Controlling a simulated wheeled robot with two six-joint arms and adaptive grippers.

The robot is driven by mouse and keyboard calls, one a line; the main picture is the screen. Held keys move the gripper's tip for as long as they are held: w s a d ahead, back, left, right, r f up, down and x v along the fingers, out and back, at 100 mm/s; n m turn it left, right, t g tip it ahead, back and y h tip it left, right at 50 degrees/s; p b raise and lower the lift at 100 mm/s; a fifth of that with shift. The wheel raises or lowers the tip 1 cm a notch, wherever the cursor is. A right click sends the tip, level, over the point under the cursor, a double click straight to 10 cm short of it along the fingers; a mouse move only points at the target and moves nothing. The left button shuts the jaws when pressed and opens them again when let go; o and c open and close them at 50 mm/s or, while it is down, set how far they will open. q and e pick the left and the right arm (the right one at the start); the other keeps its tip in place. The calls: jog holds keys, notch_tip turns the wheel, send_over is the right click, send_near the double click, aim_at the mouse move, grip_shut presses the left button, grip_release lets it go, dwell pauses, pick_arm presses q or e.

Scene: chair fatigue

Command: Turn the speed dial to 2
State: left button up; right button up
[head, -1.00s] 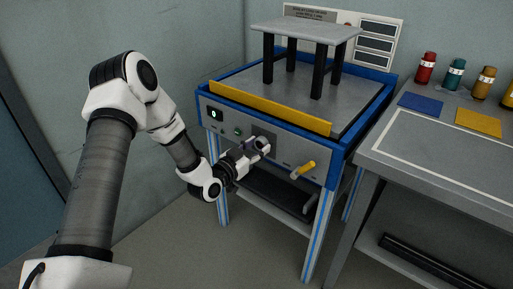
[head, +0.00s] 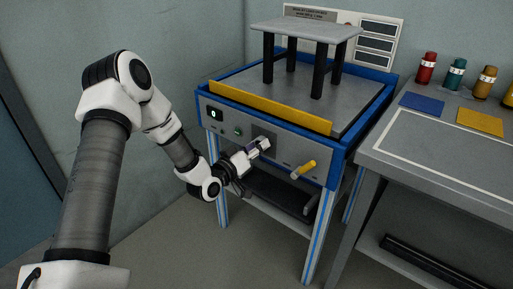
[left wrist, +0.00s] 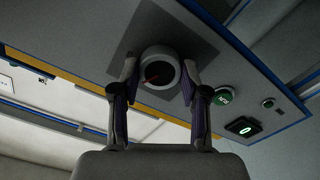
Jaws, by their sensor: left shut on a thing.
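The speed dial (left wrist: 158,69) is a round grey knob with a red pointer line, on a dark square plate (left wrist: 205,47) on the machine's front panel. In the left wrist view my left gripper (left wrist: 160,82) has one finger on each side of the dial and is shut on it. The red line lies slanted across the dial's face; no number marks can be read. In the head view the left gripper (head: 262,145) is at the panel and hides most of the dial. My right gripper is not in view.
The panel has a small display reading 0 (head: 214,114), a green button (head: 238,132) and a yellow handle (head: 304,169). A small stool (head: 305,34) stands on the machine top behind a yellow bar (head: 268,107). A grey bench (head: 430,170) with coloured bottles stands at right.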

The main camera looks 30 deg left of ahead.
pick_arm(q)
jog(key=shift+w+a+r, duration=0.1)
jog(key=shift+r, duration=0.05)
jog(key=o, duration=1.1)
jog(key=shift+o, duration=0.2)
jog(key=s, duration=1.2)
jog(key=shift+a, duration=0.4)
